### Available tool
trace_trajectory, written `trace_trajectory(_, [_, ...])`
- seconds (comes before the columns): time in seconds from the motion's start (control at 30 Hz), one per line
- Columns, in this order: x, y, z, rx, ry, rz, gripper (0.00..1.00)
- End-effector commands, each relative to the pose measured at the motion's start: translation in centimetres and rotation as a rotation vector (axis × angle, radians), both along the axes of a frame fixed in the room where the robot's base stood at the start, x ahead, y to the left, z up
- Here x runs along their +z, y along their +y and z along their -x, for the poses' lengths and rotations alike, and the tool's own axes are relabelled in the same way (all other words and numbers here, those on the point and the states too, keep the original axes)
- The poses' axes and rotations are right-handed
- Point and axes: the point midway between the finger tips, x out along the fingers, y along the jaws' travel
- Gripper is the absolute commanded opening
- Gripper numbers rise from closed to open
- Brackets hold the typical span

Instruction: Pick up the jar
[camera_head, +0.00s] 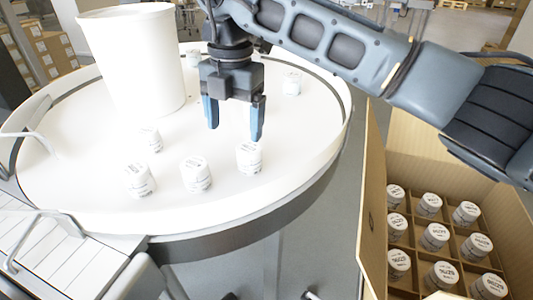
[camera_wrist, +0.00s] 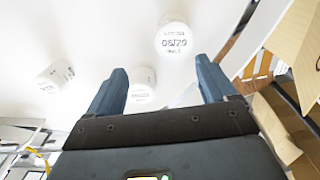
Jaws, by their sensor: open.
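Several small white jars with dark printed lids stand on the round white table. In the head view, the nearest to my gripper (camera_head: 235,120) is a jar (camera_head: 249,158) just below its right fingertip. Other jars stand to the left, at the front middle (camera_head: 195,175), front left (camera_head: 140,180) and behind that one (camera_head: 150,139). My gripper is open and empty, pointing down above the table. In the wrist view, one jar (camera_wrist: 142,84) shows between the fingers (camera_wrist: 160,75), partly hidden by the gripper. Another jar (camera_wrist: 173,40) lies beyond the fingertips, and a third (camera_wrist: 55,76) is at left.
A tall white bin (camera_head: 138,65) stands on the table (camera_head: 85,195) left of my gripper. More jars stand at the back, one at right (camera_head: 292,83). The table has a raised rim. An open cardboard box (camera_head: 372,215) with several jars in dividers is at right.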

Motion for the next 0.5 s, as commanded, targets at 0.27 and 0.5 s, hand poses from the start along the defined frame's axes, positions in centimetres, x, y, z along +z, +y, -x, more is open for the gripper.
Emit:
trace_trajectory(0.27, [-2.0,-1.2,-0.6,-0.014,-0.008,0.037,0.85])
trace_trajectory(0.5, [-4.7,-1.5,-0.3,-0.013,-0.006,0.035,0.85])
